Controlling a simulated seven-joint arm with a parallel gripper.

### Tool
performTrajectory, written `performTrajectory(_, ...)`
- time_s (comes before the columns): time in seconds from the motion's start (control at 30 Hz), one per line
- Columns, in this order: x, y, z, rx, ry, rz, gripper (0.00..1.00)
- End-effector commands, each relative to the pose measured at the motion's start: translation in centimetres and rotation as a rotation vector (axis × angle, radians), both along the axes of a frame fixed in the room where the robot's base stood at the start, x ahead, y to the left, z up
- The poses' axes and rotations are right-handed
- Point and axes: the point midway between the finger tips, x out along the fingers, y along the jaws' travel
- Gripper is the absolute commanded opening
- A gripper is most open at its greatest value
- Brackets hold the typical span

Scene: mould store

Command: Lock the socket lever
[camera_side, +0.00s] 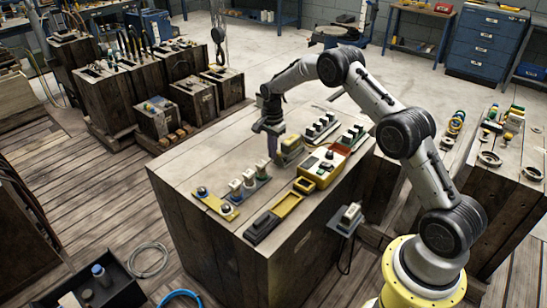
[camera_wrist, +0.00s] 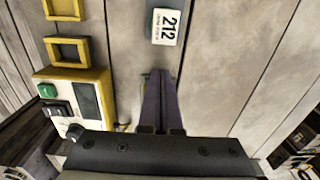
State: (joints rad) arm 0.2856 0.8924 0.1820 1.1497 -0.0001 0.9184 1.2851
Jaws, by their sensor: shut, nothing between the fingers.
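My gripper (camera_side: 272,156) points down over the wooden bench top, just left of a yellowish block (camera_side: 291,149) in the side view. In the wrist view its two purple fingers (camera_wrist: 160,78) are together with nothing between them. Ahead of them is a small green block with a white label reading 212 (camera_wrist: 165,27), apart from the fingertips. A thin green edge shows beside the fingertips, mostly hidden by them. I cannot tell for sure which part is the socket lever. A yellow plate with small knobs (camera_side: 215,205) and a grey plate with upright pale pieces (camera_side: 248,187) lie nearby.
A yellow control box (camera_wrist: 80,98) with green and black buttons and a dark screen stands beside the gripper. Yellow frames (camera_wrist: 70,52) lie beyond it. A row of dark switches (camera_side: 320,127) stands behind. The bench (camera_side: 190,168) is bare at its left end.

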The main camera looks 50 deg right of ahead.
Motion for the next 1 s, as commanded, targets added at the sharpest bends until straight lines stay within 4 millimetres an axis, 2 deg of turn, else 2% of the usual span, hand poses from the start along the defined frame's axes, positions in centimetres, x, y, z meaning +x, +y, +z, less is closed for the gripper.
performTrajectory(0.6, 0.0, -1.5, 0.5, 0.0, -0.001, 0.0, 0.0)
performTrajectory(1.0, 0.0, -0.8, 0.8, 0.0, -0.001, 0.002, 0.0)
